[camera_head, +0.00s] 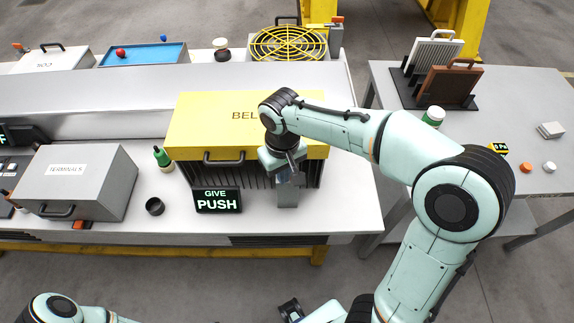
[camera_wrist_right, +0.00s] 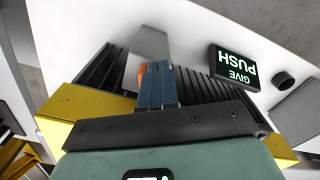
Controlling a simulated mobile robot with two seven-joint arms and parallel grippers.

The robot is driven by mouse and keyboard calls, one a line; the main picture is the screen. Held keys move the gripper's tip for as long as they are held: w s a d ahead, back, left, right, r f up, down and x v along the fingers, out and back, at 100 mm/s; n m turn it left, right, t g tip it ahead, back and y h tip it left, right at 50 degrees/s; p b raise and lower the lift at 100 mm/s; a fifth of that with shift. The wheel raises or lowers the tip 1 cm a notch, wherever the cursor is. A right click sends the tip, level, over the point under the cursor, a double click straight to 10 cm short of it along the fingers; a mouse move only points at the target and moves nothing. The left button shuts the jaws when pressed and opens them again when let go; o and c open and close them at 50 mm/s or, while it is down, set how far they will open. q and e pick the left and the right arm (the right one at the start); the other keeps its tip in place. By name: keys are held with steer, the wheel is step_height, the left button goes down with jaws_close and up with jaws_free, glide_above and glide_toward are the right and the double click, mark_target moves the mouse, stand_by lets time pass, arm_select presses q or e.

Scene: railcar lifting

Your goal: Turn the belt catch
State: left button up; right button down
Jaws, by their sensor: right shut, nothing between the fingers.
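The yellow belt housing (camera_head: 220,125), its lettering partly covered by my right arm, stands on the bench with dark vertical ribs below its lid. My right gripper (camera_head: 291,179) points down at the housing's front right, its fingers together and empty. A grey upright plate (camera_head: 287,195) stands just below it. In the right wrist view the closed fingers (camera_wrist_right: 157,84) are in front of this grey plate (camera_wrist_right: 149,45). A small orange piece (camera_wrist_right: 142,74), perhaps the catch, shows beside the fingers, mostly hidden; I cannot tell whether they touch it.
A black GIVE PUSH sign (camera_head: 217,200) stands close left of the gripper. A black cup (camera_head: 155,206), green bottle (camera_head: 162,157) and grey TERMINALS box (camera_head: 75,181) are further left. The bench front right is clear. A side table (camera_head: 530,95) is at right.

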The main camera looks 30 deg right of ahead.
steer(key=shift+s+d, duration=0.45)
stand_by(0.9)
steer(key=shift+d, duration=0.2)
steer(key=shift+s+d, duration=0.15)
steer(key=shift+d, duration=0.15)
stand_by(0.3)
arm_select(q)
steer(key=w+r+p, duration=0.4)
steer(key=r, duration=0.1)
steer(key=shift+w+r+t, duration=0.2)
steer(key=shift+r+t, duration=0.1)
steer(key=shift+r, duration=0.1)
arm_select(e)
step_height(320, 180, up, 8)
steer(key=s+a, duration=0.1)
steer(key=shift+s, duration=0.15)
arm_select(q)
steer(key=shift+s, duration=0.1)
arm_select(e)
steer(key=shift+s, duration=0.15)
